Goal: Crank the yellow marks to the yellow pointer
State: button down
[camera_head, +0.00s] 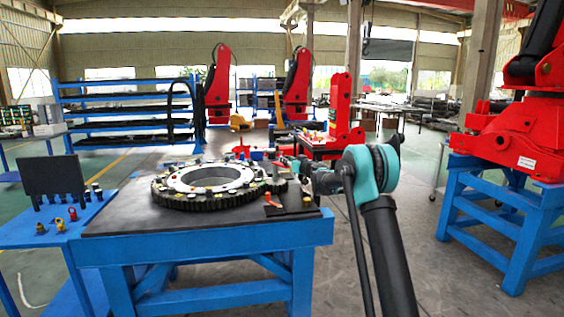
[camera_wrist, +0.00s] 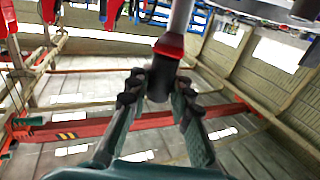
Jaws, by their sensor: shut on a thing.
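A dark toothed ring (camera_head: 180,202) with a pale inner ring (camera_head: 178,182) lies flat on the black top of a blue table (camera_head: 190,245). Small coloured spots sit on the ring, too small to tell which are the yellow marks or the yellow pointer. A small orange-red piece (camera_head: 272,203) is at the ring's right front. My gripper (camera_head: 303,178) is at the table's right side, beside the ring. In the wrist view, my gripper (camera_wrist: 157,90) is shut on a dark crank handle (camera_wrist: 159,82) with a red collar (camera_wrist: 170,46) and a grey rod.
A blue side table (camera_head: 45,232) at the left holds a dark panel (camera_head: 52,176) and several small coloured parts. A red machine on a blue stand (camera_head: 510,225) is at the right. Blue shelves (camera_head: 125,110) stand behind. Open floor lies right of the ring table.

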jog(key=shift+w+d+n+g+y, duration=0.4)
jog(key=shift+w+n+g+y, duration=0.3)
jog(key=shift+n+g+y, duration=0.45)
jog(key=shift+w+d+n+g+y, duration=0.35)
jog(key=shift+w+n+g+y, duration=0.45)
jog(key=shift+g, duration=0.5)
jog(key=shift+w+d+n+g+y, duration=0.4)
jog(key=shift+w+n+g+y, duration=0.15)
jog(key=shift+n+g+y, duration=0.45)
jog(key=shift+w+g, duration=0.15)
jog(key=shift+g, duration=0.3)
jog(key=c, duration=1.4)
grip_release()
jog(key=shift+d, duration=0.1)
jog(key=shift+o, duration=0.4)
jog(key=shift+n, duration=0.25)
jog(key=v, duration=1.1)
jog(key=shift+s+d, duration=0.2)
jog(key=shift+d, duration=0.15)
